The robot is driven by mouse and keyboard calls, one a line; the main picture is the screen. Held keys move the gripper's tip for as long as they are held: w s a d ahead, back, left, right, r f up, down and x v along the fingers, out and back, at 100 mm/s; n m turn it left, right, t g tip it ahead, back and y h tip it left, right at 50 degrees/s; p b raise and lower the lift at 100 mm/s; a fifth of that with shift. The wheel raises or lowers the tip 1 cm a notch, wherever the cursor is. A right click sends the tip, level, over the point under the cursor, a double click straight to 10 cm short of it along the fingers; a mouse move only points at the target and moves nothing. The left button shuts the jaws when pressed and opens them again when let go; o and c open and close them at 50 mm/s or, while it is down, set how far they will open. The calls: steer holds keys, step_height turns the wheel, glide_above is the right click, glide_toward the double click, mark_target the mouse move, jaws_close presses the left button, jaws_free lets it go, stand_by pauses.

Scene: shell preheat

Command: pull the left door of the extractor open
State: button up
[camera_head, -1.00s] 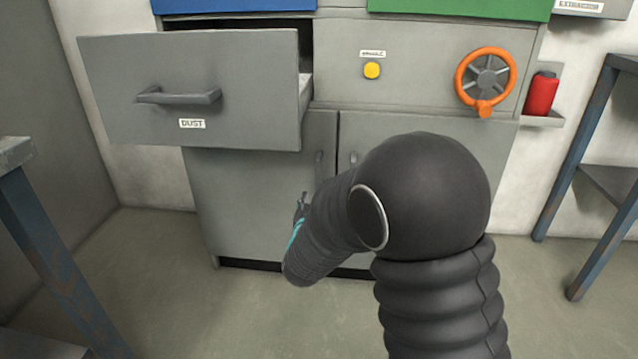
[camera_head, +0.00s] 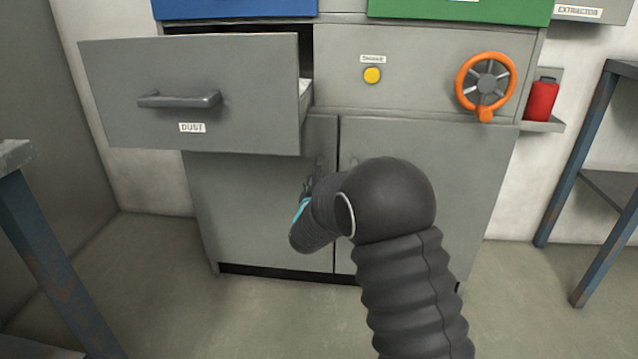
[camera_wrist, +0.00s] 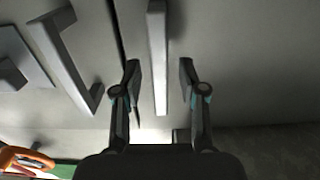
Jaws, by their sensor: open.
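The extractor's left door (camera_head: 240,205) is grey and shut, below the open drawer. The right door (camera_head: 450,170) beside it is also shut. My gripper reaches the left door near the seam, and my arm hides part of both doors in the head view. In the wrist view, which looks upside down, my gripper (camera_wrist: 160,75) is open. The left door's upright bar handle (camera_wrist: 157,50) lies between the two fingers, with visible gaps on both sides. The right door's handle (camera_wrist: 75,65) is left of the seam there.
The open drawer (camera_head: 190,95) marked DUST juts out above the left door, close over my gripper. A yellow button (camera_head: 372,75), an orange wheel (camera_head: 485,85) and a red canister (camera_head: 541,99) are higher up. Blue-legged tables stand at both sides. The floor before the doors is clear.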

steer(key=shift+w, duration=0.75)
jaws_close()
steer(key=shift+s, duration=0.15)
